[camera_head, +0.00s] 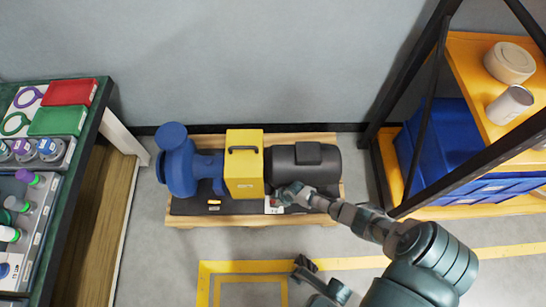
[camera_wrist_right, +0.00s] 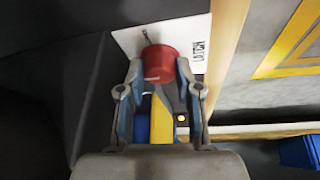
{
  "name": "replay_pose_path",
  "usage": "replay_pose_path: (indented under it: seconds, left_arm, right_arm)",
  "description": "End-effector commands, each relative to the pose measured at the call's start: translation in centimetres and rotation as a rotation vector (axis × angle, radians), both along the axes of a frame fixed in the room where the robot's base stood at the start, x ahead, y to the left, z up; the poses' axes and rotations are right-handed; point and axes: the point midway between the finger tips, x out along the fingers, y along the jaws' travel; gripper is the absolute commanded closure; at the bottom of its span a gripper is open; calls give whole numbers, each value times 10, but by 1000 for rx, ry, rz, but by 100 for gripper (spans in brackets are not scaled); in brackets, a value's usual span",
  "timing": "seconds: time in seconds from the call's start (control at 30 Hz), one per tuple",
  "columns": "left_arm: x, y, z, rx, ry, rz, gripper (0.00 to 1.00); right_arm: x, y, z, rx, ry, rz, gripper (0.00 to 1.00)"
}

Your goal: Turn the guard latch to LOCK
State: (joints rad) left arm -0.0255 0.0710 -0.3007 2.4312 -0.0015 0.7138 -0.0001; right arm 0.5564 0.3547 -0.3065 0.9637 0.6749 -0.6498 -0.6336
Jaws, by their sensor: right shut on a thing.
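The guard latch is a round red knob (camera_wrist_right: 160,62) on a white label plate (camera_wrist_right: 197,48). The plate bears a short black mark and dark lettering that I cannot read surely. My right gripper (camera_wrist_right: 160,70) is shut on the red knob, one finger on each side. In the head view my right gripper (camera_head: 286,196) reaches in from the lower right to the front of the machine, and the small white plate (camera_head: 272,208) shows just below the yellow guard (camera_head: 243,175). Whether the latch points to LOCK cannot be told.
A blue pump (camera_head: 177,165) and a dark motor (camera_head: 310,163) flank the guard on a wooden-edged base (camera_head: 200,221). A shelf rack (camera_head: 470,65) with a blue bin (camera_head: 450,150) stands right. A bench with trays (camera_head: 55,122) stands left. Floor in front is mostly clear.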

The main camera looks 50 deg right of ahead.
Motion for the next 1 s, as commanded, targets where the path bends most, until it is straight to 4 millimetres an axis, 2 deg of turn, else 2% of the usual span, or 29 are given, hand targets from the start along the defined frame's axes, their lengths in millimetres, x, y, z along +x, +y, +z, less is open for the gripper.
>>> replay_pose_path:
  seconds: [0.5, 0.53, 0.57, 1.0]
  left_arm:
    - [-1, 0, 5, -4, -21, -1, 56]
    - [-1, 0, 5, -4, -20, -1, 56]
    - [-1, 0, 4, -4, -19, 0, 56]
    - [-3, 0, 5, -5, -18, 1, 56]
  right_arm:
    - [-2, -1, -2, -4, 5, 21, 100]
    - [-2, -1, -2, -4, 5, 21, 61]
    - [-2, -1, -1, -4, 5, 21, 56]
    - [0, -1, 0, -2, 0, 20, 56]
